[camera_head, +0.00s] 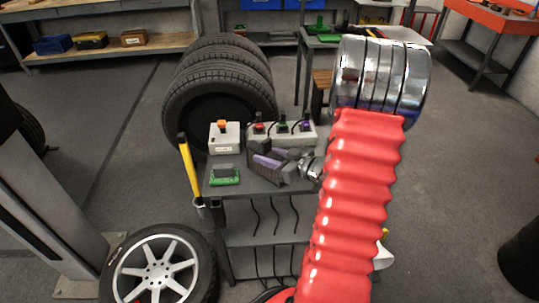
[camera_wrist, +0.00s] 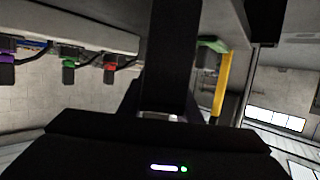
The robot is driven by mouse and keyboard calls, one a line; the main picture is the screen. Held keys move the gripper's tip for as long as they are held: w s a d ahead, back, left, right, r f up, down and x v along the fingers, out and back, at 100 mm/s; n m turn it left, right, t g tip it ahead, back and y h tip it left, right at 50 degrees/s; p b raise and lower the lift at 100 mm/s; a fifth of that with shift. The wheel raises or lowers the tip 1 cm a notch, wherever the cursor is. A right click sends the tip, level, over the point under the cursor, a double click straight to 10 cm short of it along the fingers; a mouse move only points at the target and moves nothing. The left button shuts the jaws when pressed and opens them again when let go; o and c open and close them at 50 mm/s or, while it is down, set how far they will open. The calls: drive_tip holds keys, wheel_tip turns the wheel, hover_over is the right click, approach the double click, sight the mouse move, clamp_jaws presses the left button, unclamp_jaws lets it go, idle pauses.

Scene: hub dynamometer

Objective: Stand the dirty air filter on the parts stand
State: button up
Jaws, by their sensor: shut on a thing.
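My gripper (camera_head: 273,163), dark with purple strips, is low over the top of a small grey cart (camera_head: 254,185), on its right half. It is shut on a dark thing, probably the dirty air filter; the jaws and the view angle mostly hide it. In the wrist view a dark upright slab (camera_wrist: 172,65) stands out from the gripper body; I cannot tell whether it is the filter or a finger. I cannot make out for sure which thing is the parts stand. A green base with a grey block (camera_head: 225,174) lies at the cart's front left.
A white box with an orange knob (camera_head: 224,136) and a box with several coloured levers (camera_head: 281,133) stand along the cart's back. A yellow handle (camera_head: 189,170) rises at its left edge. Stacked tyres (camera_head: 215,90) are behind, and a wheel (camera_head: 160,265) is at front left.

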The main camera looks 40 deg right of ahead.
drive_tip(key=shift+f, duration=0.2)
drive_tip(key=o, duration=1.2)
drive_tip(key=v, duration=1.2)
drive_tip(key=shift+r, duration=0.2)
drive_tip(key=shift+w, duration=0.1)
drive_tip(key=shift+f, duration=0.1)
